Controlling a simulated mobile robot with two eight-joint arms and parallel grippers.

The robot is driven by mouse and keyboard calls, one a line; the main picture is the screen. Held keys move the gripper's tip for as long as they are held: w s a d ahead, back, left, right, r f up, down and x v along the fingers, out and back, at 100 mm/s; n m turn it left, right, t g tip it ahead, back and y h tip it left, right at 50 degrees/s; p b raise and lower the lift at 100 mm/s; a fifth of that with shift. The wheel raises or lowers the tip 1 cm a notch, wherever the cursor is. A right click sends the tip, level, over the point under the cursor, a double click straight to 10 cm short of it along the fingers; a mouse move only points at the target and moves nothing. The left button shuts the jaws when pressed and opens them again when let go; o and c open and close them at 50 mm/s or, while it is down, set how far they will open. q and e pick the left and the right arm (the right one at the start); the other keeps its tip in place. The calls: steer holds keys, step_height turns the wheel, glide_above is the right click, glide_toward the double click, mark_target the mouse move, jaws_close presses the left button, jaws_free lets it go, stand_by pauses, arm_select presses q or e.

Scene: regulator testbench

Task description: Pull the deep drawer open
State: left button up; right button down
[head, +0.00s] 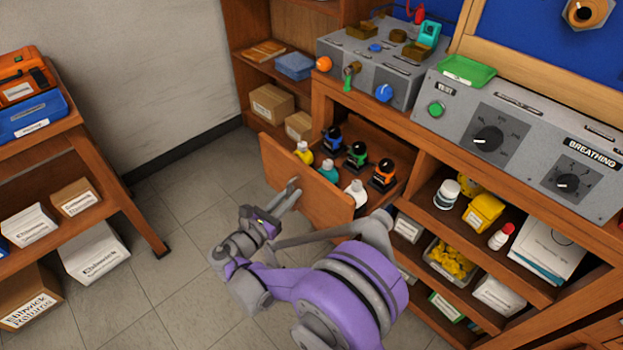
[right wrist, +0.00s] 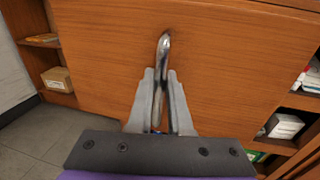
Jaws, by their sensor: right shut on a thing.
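A curved metal handle (right wrist: 162,50) sticks out from that front. My right gripper (head: 291,190) is at the outer face of the drawer front. In the right wrist view its fingers (right wrist: 160,90) are shut on the handle, one on each side. My left gripper is in neither view.
Open shelves with a white jar (head: 447,194) and yellow boxes (head: 484,212) lie right of the drawer. Grey test panels (head: 520,140) stand on the bench. A wooden side table (head: 95,145) is at the left. The tiled floor (head: 180,230) between is clear.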

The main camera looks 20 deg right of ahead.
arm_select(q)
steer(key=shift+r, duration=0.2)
arm_select(e)
steer(key=w+a+v, duration=0.1)
steer(key=v, duration=0.7)
steer(key=shift+a, duration=0.25)
steer(key=c, duration=1.1)
jaws_free()
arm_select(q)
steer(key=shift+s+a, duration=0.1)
